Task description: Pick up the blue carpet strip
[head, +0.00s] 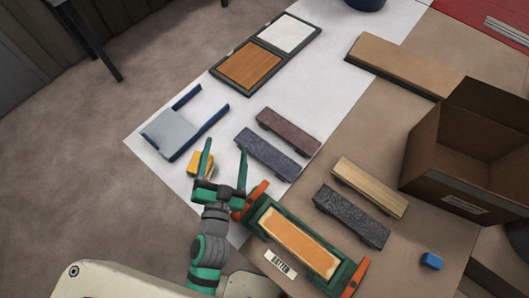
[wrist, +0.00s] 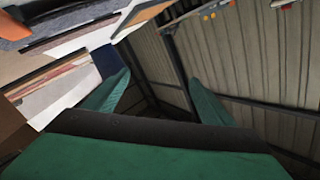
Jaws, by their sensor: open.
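The blue carpet strip (head: 268,154) is a blue-grey, textured bar lying on the white sheet in the head view, just below a purple-brown strip (head: 288,131). My gripper (head: 224,160) is open and empty, its green fingers pointing up the picture. It is just left of the blue strip, with its right fingertip close to the strip's left end; I cannot tell its height. The wrist view shows both green fingers (wrist: 160,100) apart with nothing between them. A dark blue patch (wrist: 107,60) behind the left finger there cannot be identified for sure.
A yellow block (head: 200,162) lies beside my gripper. A green frame with orange ends (head: 270,222) holds a wooden piece to the lower right. Wood (head: 370,187) and dark grey (head: 352,215) strips, an open cardboard box (head: 440,180) and a blue block (head: 431,261) lie right.

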